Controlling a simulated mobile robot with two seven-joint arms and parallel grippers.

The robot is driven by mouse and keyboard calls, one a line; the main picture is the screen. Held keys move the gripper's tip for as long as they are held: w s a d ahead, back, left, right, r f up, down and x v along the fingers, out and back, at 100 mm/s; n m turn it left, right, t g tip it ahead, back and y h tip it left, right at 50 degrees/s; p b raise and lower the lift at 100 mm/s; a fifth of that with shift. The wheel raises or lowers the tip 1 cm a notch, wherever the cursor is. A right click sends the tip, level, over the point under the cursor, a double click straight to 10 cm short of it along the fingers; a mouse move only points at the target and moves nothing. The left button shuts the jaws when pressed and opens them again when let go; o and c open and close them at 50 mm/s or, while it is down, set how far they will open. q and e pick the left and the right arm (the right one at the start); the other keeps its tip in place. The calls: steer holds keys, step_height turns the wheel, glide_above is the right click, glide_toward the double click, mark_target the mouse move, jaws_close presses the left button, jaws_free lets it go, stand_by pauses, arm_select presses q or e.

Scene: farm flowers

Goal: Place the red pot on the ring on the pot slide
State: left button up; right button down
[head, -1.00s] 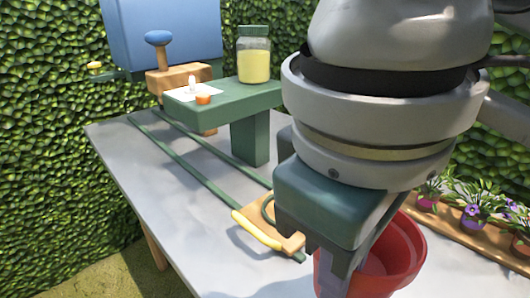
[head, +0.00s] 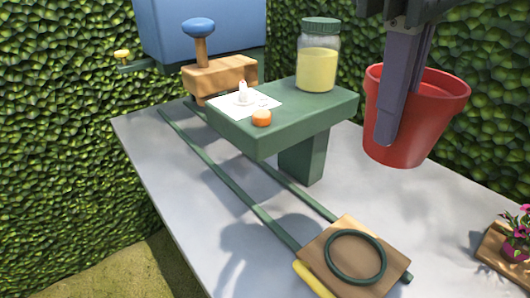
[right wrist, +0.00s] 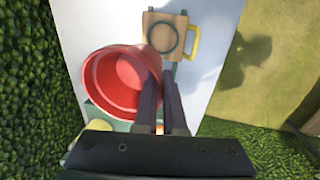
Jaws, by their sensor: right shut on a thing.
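The red pot (head: 432,112) hangs upright, slightly tilted, above the table at the right of the head view. My right gripper (head: 391,125) is shut on the pot's side wall. In the right wrist view the pot (right wrist: 104,86) is left of the fingers (right wrist: 163,82), its open mouth showing empty. The pot slide is a wooden plate (head: 318,252) with a yellow handle (head: 311,280), on two green rails. The dark green ring (head: 329,255) lies on the plate with nothing in it. The pot is apart from the ring. My left gripper is not in view.
A green raised shelf (head: 285,123) beside the rails bears a jar of yellow stuff (head: 318,68), a white paper and an orange piece (head: 262,118). A blue-knobbed wooden block (head: 220,76) stands behind. Hedges surround the table.

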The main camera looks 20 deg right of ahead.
steer(key=f+b, duration=0.3)
steer(key=f, duration=0.6)
steer(key=f+b, duration=0.4)
steer(key=f, duration=0.6)
steer(key=shift+s+d+f, duration=0.1)
steer(key=shift+s+f, duration=0.1)
steer(key=shift+f, duration=0.25)
steer(key=shift+f, duration=0.1)
steer(key=c, duration=1)
jaws_free()
